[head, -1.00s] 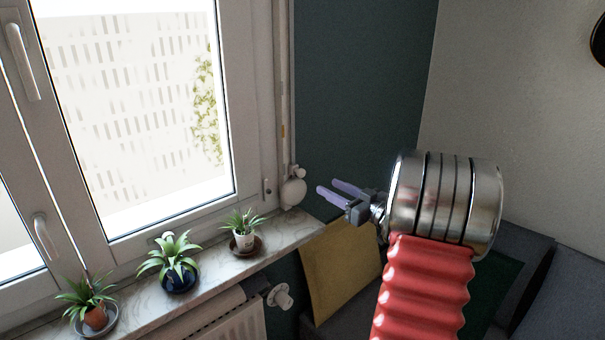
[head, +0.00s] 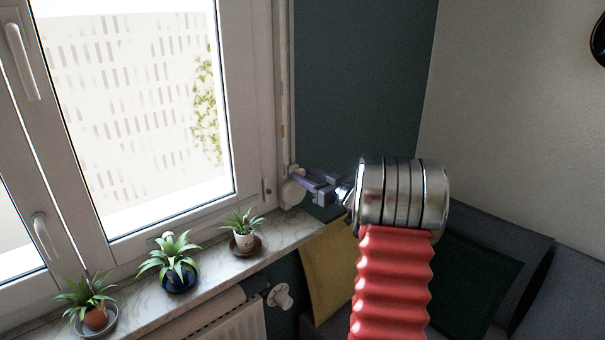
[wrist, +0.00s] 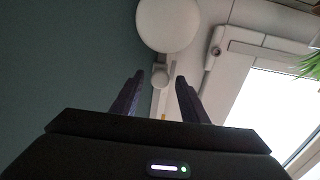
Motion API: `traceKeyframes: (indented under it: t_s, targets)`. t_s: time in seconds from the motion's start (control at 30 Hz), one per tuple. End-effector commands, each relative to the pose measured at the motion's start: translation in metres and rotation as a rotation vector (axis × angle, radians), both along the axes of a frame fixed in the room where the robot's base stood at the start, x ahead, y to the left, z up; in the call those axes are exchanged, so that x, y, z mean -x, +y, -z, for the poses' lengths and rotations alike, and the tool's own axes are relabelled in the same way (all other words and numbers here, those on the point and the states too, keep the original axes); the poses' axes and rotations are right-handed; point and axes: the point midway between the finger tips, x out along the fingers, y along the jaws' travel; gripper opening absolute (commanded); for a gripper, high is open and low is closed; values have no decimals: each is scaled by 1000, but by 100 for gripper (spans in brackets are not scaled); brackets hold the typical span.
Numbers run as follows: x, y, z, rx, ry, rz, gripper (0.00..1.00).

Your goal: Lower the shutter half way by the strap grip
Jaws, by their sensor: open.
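A pale strap (head: 284,120) runs down the right side of the window frame, with a small orange mark on it. At its lower end sits a round white winder (head: 291,193), also in the wrist view (wrist: 168,22). A small white knob, which looks like the strap grip (wrist: 160,74), is beside the winder. My gripper (head: 302,182) is open, its purple fingers pointing left at the winder and knob. In the wrist view, the knob appears between the fingertips (wrist: 160,80); whether it lies within their reach in depth I cannot tell. The shutter itself is not seen.
Several potted plants stand on the marble sill (head: 215,256); the nearest plant (head: 243,232) is left of my gripper. A radiator (head: 225,318) with a white valve (head: 281,297) is below. A yellow cushion (head: 328,265) lies under my arm.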

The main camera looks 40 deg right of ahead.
Motion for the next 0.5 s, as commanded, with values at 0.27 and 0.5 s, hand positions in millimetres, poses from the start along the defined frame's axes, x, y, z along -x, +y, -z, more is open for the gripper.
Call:
traceKeyframes:
  t_s: [0.27, 0.5]
  targets:
    - [-23, 0, 0, 1, 0, 1, 41]
    - [-24, 0, 0, 0, 0, 1, 41]
